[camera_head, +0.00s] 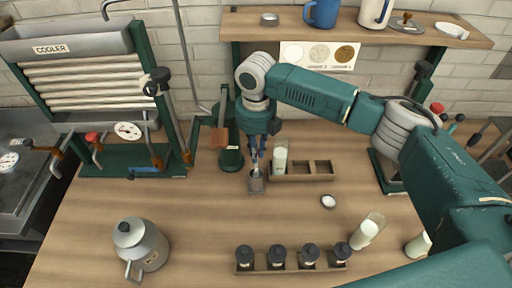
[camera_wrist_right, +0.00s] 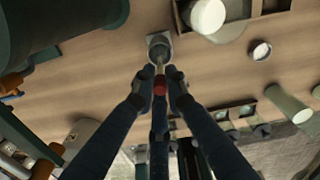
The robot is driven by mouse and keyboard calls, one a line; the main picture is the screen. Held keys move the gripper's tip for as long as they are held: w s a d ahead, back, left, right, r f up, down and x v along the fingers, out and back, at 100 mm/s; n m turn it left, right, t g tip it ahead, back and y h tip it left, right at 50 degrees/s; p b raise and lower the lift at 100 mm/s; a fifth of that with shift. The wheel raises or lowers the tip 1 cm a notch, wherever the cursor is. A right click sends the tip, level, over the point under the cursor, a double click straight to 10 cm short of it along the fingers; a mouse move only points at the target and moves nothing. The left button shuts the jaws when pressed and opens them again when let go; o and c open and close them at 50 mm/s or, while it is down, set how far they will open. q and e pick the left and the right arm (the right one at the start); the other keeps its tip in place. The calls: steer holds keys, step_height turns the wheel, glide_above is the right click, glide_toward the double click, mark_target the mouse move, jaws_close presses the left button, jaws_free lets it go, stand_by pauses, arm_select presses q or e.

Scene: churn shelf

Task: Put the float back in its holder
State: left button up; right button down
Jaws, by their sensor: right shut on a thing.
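The float (camera_wrist_right: 160,86) is a slim pale stick with a red part, held between the fingers of my right gripper (camera_head: 256,155). It also shows in the head view (camera_head: 256,171), just below the fingertips. My right gripper also fills the middle of the wrist view (camera_wrist_right: 159,95); it points down and is shut on the float. The holder is a small grey cup on a square foot (camera_head: 256,185), directly below the float. The holder also shows in the wrist view (camera_wrist_right: 158,40). The float's lower end is at the cup's mouth; I cannot tell how deep it sits. My left gripper is not in view.
A wooden rack (camera_head: 310,178) with a white bottle (camera_head: 281,157) stands close right of the holder. A green stand (camera_head: 231,158) is close left. A small white dish (camera_head: 328,201), a row of dark-lidded jars (camera_head: 278,256) and a metal kettle (camera_head: 140,245) stand nearer the front.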

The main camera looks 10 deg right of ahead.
steer(key=shift+f, duration=0.3)
steer(key=c, duration=1.7)
jaws_free()
steer(key=shift+o, duration=0.2)
step_height(320, 180, up, 12)
